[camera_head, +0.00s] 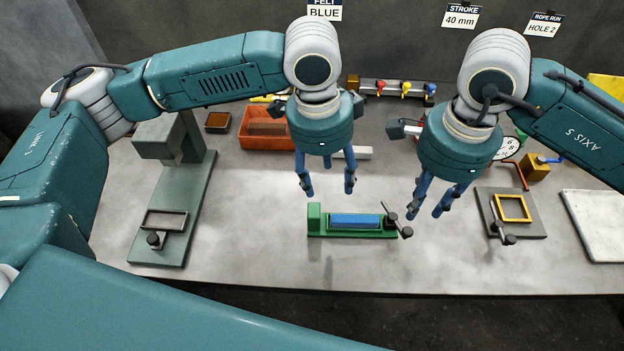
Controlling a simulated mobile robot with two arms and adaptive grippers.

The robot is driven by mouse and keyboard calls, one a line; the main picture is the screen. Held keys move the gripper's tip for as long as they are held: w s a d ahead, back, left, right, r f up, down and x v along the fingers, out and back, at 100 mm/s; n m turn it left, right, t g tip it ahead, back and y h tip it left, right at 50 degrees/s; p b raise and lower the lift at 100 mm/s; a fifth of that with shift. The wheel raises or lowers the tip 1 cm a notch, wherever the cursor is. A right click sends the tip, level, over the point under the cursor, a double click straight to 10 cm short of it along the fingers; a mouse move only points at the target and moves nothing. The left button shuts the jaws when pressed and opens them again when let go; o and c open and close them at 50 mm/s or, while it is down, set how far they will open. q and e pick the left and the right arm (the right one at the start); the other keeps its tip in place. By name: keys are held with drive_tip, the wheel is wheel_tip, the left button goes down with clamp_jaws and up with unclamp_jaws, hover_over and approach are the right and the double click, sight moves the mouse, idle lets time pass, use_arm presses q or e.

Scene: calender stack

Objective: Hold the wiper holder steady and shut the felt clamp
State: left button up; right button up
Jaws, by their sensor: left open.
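The wiper holder is a low green block (345,233) on the bench, at the front centre. A blue felt strip (354,220) lies along its top. The felt clamp, a grey lever with a dark knob (406,232), is at the holder's right end and sticks out past it; I cannot tell its exact position. My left gripper (327,190) is open and empty, fingers down, above and behind the holder's left half. My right gripper (427,212) has its fingers apart and looks empty, close to the lever on its right; contact cannot be told.
A green press stand (180,230) is at left. An orange bin (262,142) and a rack with coloured knobs (395,88) stand behind. A plate with a yellow frame (513,208) and a pale slab (598,225) lie at right. The bench front is clear beside the holder.

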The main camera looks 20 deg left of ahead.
sight(312, 210)
use_arm(q)
drive_tip(key=shift+s+a+r+y, duration=0.15)
drive_tip(key=shift+s+a+y, duration=0.1)
drive_tip(key=shift+s+a, duration=0.35)
drive_tip(key=shift+s+a+r+y, duration=0.1)
drive_tip(key=shift+s+a+y, duration=0.15)
drive_tip(key=shift+s+a, duration=0.35)
drive_tip(key=shift+s+a+f+g, duration=0.1)
drive_tip(key=shift+s+f+g, duration=0.1)
drive_tip(key=shift+g, duration=0.1)
wheel_tip(312, 210, down, 10)
drive_tip(key=shift+f, duration=0.2)
